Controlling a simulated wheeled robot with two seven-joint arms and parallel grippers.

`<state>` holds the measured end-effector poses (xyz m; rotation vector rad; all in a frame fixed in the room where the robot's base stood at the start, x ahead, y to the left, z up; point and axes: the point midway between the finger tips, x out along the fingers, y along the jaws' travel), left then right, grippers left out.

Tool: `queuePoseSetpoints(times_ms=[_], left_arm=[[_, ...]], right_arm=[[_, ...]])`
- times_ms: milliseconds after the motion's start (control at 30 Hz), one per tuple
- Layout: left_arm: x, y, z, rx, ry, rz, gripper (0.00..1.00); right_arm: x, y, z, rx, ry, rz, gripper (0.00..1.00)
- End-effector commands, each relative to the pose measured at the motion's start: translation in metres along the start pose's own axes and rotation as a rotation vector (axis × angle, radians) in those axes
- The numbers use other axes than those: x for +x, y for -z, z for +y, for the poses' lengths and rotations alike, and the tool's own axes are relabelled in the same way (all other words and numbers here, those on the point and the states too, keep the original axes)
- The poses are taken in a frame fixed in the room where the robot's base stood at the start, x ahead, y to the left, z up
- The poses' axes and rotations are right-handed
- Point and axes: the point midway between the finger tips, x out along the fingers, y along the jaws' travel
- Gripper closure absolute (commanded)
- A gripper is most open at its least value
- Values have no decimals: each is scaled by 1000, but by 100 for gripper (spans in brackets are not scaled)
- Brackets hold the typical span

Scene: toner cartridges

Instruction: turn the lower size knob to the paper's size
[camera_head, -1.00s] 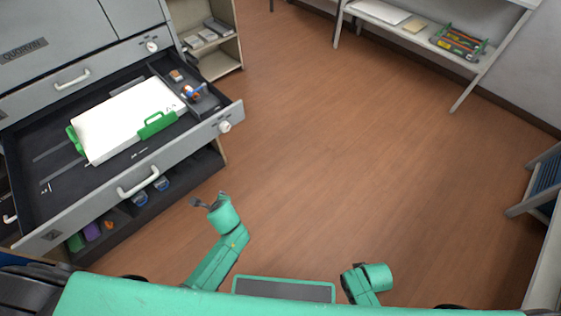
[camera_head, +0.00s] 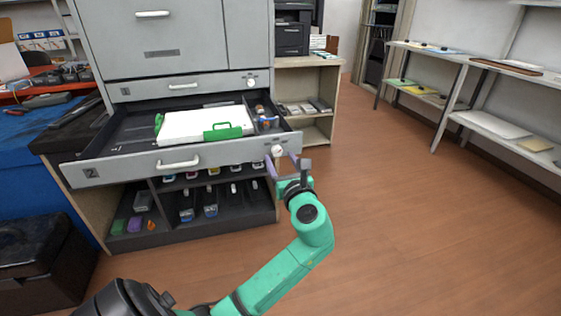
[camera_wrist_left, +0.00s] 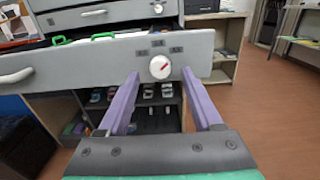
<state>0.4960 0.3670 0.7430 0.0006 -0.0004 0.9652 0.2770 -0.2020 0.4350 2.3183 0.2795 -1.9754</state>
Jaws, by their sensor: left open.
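The lower size knob (camera_head: 277,150) is a white round dial at the right end of the open drawer's grey front (camera_head: 120,171). In the left wrist view the knob (camera_wrist_left: 160,67) has a red pointer line slanting up to the right, with small dark labels around it. My left gripper (camera_head: 284,166) is open at the knob; its two purple fingers (camera_wrist_left: 160,82) point toward the drawer front, one on each side of the knob. Contact with the knob cannot be told. A white paper stack (camera_head: 195,124) lies in the drawer between green guides (camera_head: 222,131). My right gripper is not in view.
A upper knob (camera_head: 250,82) sits on the closed drawer above. Below the open drawer is a dark shelf (camera_head: 235,216) with toner cartridges. A low shelf unit (camera_head: 325,100) stands behind right. The floor (camera_head: 420,220) to the right is clear.

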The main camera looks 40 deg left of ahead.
Motion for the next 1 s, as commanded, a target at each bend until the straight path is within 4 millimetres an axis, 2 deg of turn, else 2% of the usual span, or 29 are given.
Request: queuePoseSetpoints(times_ms=[133,400,567,600,900,1000], left_arm=[[18,1,0,0,1,0,34],[21,0,0,0,1,1,34],[21,0,0,0,1,1,95],[21,0,0,0,1,1,100],[20,0,0,-22,0,3,100],[20,0,0,-52,0,4,100]], right_arm=[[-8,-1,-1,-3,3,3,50],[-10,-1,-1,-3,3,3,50],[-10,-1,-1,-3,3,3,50],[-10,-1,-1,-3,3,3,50],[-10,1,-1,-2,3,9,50],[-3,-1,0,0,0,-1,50]])
